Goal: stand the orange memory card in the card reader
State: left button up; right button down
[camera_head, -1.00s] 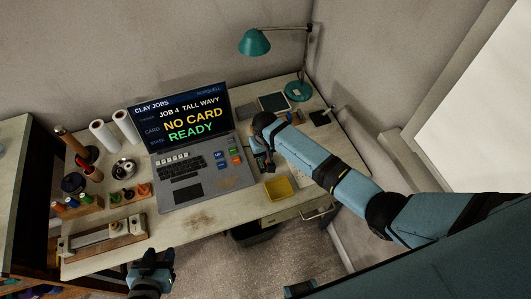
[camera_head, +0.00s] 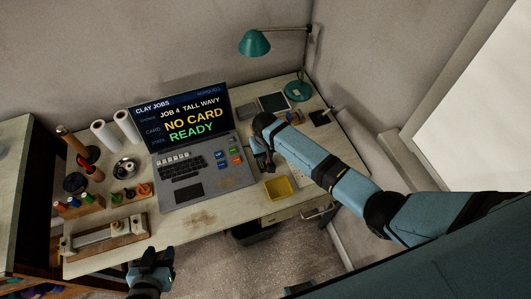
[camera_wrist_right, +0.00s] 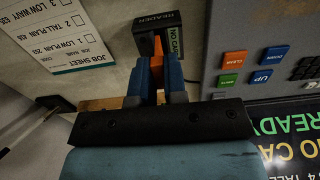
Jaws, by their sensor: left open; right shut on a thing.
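The orange memory card (camera_wrist_right: 157,60) shows in the right wrist view between the fingertips of my right gripper (camera_wrist_right: 157,78), which is shut on it. The card's far end is at the card reader (camera_wrist_right: 160,32), a small dark block labelled READER with a green NO CARD display. I cannot tell whether the card is touching it or in its slot. In the head view my right gripper (camera_head: 262,165) is over the desk just right of the laptop, and its arm hides most of that spot. My left gripper (camera_head: 152,262) is open and empty, off the desk's front edge.
The laptop (camera_head: 185,178) reads NO CARD and READY. A yellow tray (camera_head: 278,188) sits near the desk's front edge. A job sheet (camera_wrist_right: 65,30) lies beside the reader. A teal lamp (camera_head: 256,42) stands at the back; spools and tools crowd the left.

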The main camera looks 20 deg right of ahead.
jog(key=shift+f, duration=0.1)
dwell(0.6)
jog(key=shift+f+b, duration=0.45)
jog(key=shift+f, duration=0.55)
jog(key=c, duration=0.8)
grip_release()
notch_tip(320, 180, up, 5)
jog(key=p, duration=0.5)
jog(key=shift+r, duration=1)
